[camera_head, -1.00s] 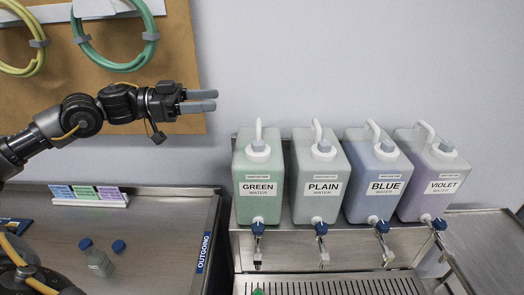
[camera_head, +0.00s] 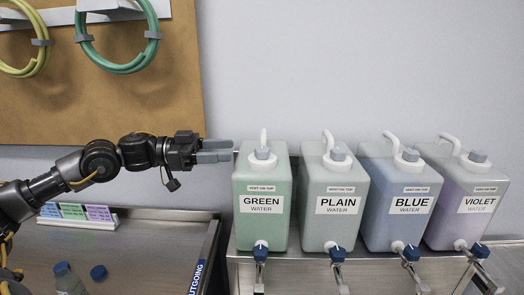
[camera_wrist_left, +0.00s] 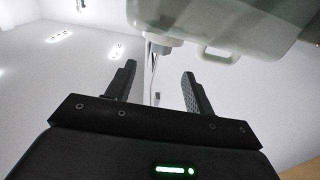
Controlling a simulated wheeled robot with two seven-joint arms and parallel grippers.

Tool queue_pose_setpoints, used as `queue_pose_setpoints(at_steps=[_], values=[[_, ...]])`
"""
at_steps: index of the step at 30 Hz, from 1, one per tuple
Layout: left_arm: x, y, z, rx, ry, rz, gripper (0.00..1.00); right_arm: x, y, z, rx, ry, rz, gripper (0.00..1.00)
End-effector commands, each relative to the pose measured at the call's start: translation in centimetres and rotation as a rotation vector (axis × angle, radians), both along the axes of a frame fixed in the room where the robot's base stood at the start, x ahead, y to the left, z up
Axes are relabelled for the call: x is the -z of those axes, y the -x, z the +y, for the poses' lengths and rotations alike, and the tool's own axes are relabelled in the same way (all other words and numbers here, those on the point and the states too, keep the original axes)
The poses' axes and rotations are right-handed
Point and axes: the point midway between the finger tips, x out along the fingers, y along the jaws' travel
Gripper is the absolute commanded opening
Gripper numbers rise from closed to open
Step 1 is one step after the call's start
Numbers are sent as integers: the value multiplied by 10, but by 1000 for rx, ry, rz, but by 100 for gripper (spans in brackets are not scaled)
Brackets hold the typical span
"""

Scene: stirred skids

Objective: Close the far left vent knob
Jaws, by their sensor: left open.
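The far left container is the GREEN water jug (camera_head: 262,205), pale green and upright, with a white handle and a grey vent knob (camera_head: 262,153) on its top. My left gripper (camera_head: 233,150) points right, level with the knob and just left of it in the head view. Its fingers are open with nothing between them, as the left wrist view (camera_wrist_left: 158,88) also shows. In that view a pale container (camera_wrist_left: 240,25) fills the upper right, beyond the fingers. I cannot tell whether the knob is open or closed. My right gripper is out of view.
The PLAIN (camera_head: 328,220), BLUE (camera_head: 397,220) and VIOLET (camera_head: 466,220) jugs stand to the right, with blue-handled taps below. Hoses (camera_head: 120,55) hang above.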

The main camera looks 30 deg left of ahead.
Motion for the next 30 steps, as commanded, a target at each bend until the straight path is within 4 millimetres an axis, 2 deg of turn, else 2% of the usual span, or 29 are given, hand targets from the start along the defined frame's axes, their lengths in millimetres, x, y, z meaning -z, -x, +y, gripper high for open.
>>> queue_pose_setpoints(at_steps=[1, 6, 15, 21, 28, 30], values=[[-5, -4, -8, 4, 3, -2, 53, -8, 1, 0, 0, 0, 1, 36], [-7, -19, -36, 6, 3, -3, 53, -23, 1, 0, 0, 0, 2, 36], [-3, -44, -75, 2, 1, -1, 53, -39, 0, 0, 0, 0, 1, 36], [-1, -49, -84, 1, -1, 0, 53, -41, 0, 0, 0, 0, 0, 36], [0, -49, -84, 0, -1, 0, 53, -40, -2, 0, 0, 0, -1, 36], [0, -49, -84, 0, -1, 0, 47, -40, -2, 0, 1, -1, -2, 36]])
